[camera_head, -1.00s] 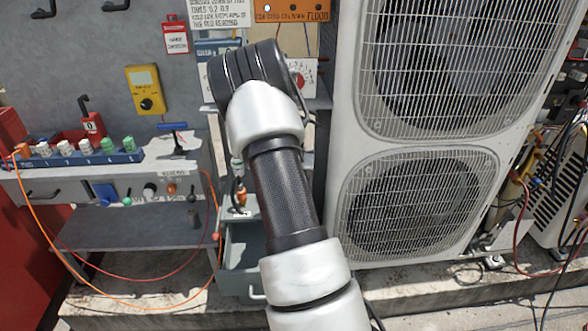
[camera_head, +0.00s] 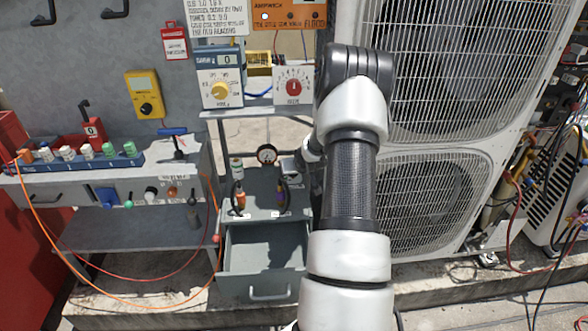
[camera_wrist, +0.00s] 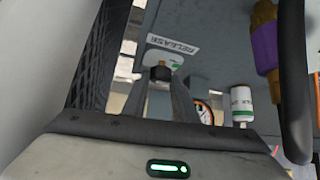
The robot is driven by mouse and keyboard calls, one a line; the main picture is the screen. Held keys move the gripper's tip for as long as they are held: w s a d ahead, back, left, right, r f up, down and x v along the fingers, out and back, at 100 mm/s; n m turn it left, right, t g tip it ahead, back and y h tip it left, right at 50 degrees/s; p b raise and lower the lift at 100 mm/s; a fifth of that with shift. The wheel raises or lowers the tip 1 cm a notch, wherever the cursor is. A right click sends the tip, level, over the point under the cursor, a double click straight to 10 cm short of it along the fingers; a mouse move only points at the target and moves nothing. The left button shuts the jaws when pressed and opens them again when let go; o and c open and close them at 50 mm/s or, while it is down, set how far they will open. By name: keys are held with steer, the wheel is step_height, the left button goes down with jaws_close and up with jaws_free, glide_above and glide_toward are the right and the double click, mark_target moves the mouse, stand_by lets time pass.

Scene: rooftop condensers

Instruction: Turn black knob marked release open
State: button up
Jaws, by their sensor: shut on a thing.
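The black knob (camera_wrist: 160,73) shows small in the wrist view, with a brass-coloured part above it. It sits beside a white label reading RELEASE (camera_wrist: 173,44) on a grey panel. My gripper (camera_wrist: 155,82) has its dark fingers on either side of the knob and is shut on it. The fingers partly cover the knob, so its turn angle cannot be told. In the head view my gripper is mostly hidden by my arm, and the knob cannot be made out.
A grey bench with an open drawer (camera_head: 263,289) stands left of my arm. The large condenser unit (camera_head: 424,193) is right behind my arm. A white-and-green canister (camera_wrist: 241,104) is near the fingers.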

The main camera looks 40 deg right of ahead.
steer(key=o, duration=1)
steer(key=shift+o, duration=0.2)
steer(key=shift+s, duration=0.1)
steer(key=p+v, duration=0.4)
steer(key=v, duration=1.3)
steer(key=shift+s, duration=0.15)
